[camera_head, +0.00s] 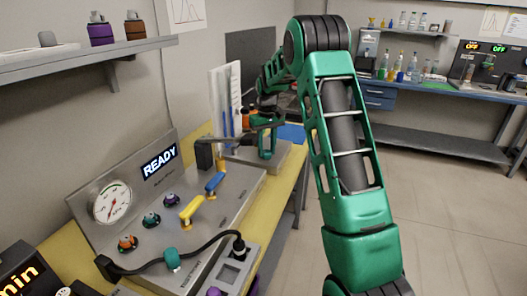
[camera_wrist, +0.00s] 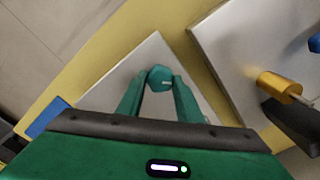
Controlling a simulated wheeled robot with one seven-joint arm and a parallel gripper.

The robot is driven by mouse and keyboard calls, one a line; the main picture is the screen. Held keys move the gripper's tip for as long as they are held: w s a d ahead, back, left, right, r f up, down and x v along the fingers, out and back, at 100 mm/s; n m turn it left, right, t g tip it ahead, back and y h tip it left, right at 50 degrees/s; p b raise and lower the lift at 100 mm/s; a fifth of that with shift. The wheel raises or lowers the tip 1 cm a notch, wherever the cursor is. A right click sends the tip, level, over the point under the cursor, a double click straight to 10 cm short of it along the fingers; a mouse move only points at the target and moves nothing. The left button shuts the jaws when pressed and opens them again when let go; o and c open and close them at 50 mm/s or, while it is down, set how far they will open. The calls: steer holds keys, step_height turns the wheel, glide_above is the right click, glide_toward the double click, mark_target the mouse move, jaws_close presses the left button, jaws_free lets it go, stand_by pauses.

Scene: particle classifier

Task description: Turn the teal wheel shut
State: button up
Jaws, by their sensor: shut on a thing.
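A teal, many-sided wheel (camera_wrist: 160,78) shows in the wrist view over a square metal plate (camera_wrist: 110,88). My gripper (camera_wrist: 160,88) has one finger on each side of it and is shut on it. A small pale mark shows on its face. In the head view my gripper (camera_head: 267,140) reaches down over a metal box (camera_head: 283,160) on the far part of the yellow bench; the held wheel cannot be told apart there. Other teal knobs are on the near panel, one in the valve row (camera_head: 151,220) and one beside the black cable (camera_head: 172,258).
The near panel carries a dial gauge (camera_head: 112,202), a lit READY display (camera_head: 160,162), and a yellow handle (camera_head: 191,211) and blue handle (camera_head: 214,184). A white upright rack (camera_head: 222,105) stands close behind my gripper. The floor at right is clear.

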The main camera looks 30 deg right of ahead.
mark_target(266, 151)
steer(key=m, duration=0.4)
steer(key=shift+m, duration=1.9)
steer(key=o, duration=1)
steer(key=shift+o, duration=0.2)
steer(key=shift+r, duration=0.3)
step_height(266, 151, up, 10)
